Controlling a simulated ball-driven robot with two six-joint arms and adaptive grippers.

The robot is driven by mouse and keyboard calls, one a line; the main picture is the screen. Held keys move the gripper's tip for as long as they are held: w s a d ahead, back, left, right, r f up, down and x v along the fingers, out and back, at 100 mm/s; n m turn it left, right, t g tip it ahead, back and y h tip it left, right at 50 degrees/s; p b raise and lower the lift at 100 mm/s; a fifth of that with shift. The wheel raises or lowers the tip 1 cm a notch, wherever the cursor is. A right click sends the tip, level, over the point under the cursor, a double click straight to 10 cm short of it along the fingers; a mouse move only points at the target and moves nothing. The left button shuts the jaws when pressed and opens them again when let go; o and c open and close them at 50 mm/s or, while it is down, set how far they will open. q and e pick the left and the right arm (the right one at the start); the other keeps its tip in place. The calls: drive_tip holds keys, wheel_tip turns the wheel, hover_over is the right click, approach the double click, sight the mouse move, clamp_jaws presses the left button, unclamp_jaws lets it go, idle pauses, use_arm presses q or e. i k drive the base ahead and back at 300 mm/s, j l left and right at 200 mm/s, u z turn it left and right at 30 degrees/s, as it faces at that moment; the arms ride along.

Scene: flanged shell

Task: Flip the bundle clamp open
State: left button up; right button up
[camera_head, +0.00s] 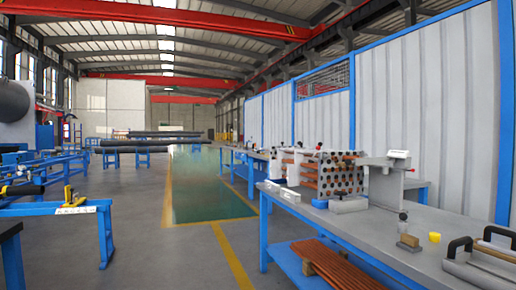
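A tube bundle (337,173) with several copper-coloured ends and pale plates stands at the back of the grey workbench (345,228) on the right. I cannot make out a bundle clamp for certain, nor whether one is open or shut. A grey bracket-like fixture (383,181) with a white top piece stands just right of the bundle. A small knobbed part (403,217) stands near the bench's middle. Neither of my grippers is in view.
A yellow cup (434,238), a small brown block (409,243) and a black-handled tray (482,262) sit on the bench. Reddish bars (340,268) lie on its lower shelf. A blue-framed stand (70,209) is at left. The floor between is clear.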

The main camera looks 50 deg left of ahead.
sight(318, 147)
drive_tip(key=u, duration=1.2)
drive_tip(key=z, duration=0.4)
drive_tip(key=i+j+z, duration=0.6)
drive_tip(key=j+z, duration=0.3)
drive_tip(key=i+j, duration=0.15)
drive_tip(key=j, duration=0.25)
drive_tip(key=i+j+z, duration=0.15)
drive_tip(key=j, duration=0.2)
drive_tip(key=i+j, duration=0.2)
drive_tip(key=j, duration=0.2)
drive_tip(key=i+j+z, duration=0.15)
drive_tip(key=j, duration=0.25)
drive_tip(key=i+j, duration=0.15)
drive_tip(key=j, duration=0.3)
drive_tip(key=i+j+z, duration=0.1)
drive_tip(key=j, duration=0.3)
drive_tip(key=i+j+z, duration=0.1)
drive_tip(key=j, duration=0.3)
drive_tip(key=i+j, duration=0.1)
drive_tip(key=j, duration=0.3)
drive_tip(key=i+j, duration=0.1)
drive_tip(key=j, duration=0.3)
drive_tip(key=i+j, duration=0.1)
drive_tip(key=j, duration=0.3)
